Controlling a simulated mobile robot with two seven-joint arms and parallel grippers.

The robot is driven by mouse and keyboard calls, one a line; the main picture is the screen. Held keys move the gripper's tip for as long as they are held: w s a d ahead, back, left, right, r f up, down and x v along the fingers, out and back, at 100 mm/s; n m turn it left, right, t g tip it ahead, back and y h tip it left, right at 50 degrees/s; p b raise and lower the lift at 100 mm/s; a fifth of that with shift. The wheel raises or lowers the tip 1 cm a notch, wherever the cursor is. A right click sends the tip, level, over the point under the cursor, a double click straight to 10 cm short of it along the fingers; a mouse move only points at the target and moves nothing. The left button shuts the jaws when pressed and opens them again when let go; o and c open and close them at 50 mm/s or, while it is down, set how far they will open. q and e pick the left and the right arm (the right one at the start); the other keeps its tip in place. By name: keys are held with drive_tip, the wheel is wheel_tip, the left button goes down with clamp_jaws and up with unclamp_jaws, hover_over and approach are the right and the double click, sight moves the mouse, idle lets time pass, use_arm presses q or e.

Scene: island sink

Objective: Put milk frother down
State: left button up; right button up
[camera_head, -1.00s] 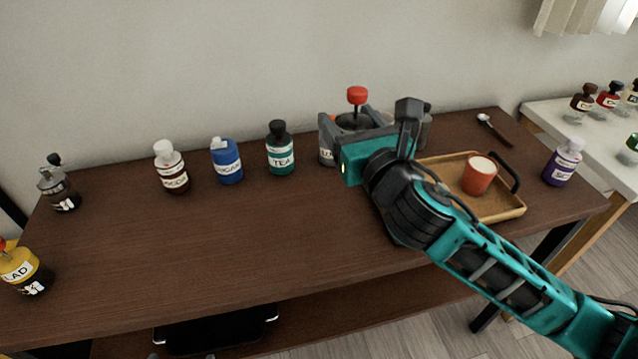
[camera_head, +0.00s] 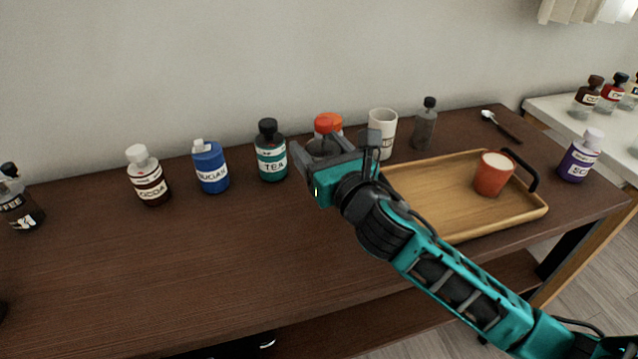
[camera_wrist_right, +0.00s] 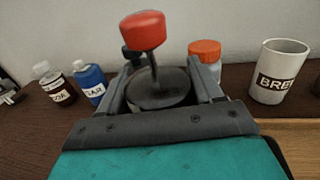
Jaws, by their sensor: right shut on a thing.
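The milk frother, with a red knob on a thin rod and a dark round lid (camera_wrist_right: 160,88), stands upright between the fingers of my right gripper (camera_head: 325,157) in the right wrist view. The gripper is shut on it. In the head view a red-orange top (camera_head: 328,123) shows just above the gripper; the frother's knob and an orange cap behind overlap there. The gripper is over the dark wooden table (camera_head: 220,260), right of the tea jar. The frother's lower body is hidden, so I cannot tell whether it touches the table. My left gripper is not in view.
Tea (camera_head: 271,152), sugar (camera_head: 210,168) and cocoa (camera_head: 150,178) jars line the back. An orange-capped jar (camera_wrist_right: 205,55) stands close behind the frother. A white mug (camera_head: 382,130) and wooden tray (camera_head: 450,212) with a red cup (camera_head: 493,175) are right.

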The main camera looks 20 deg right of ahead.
drive_tip(key=shift+f, duration=0.7)
wheel_tip(320, 180, down, 4)
drive_tip(key=shift+r+b, duration=0.2)
drive_tip(key=shift+b, duration=0.85)
drive_tip(key=shift+f, duration=0.15)
drive_tip(key=shift+f, duration=0.2)
drive_tip(key=o, duration=1.1)
drive_tip(key=shift+o, duration=0.2)
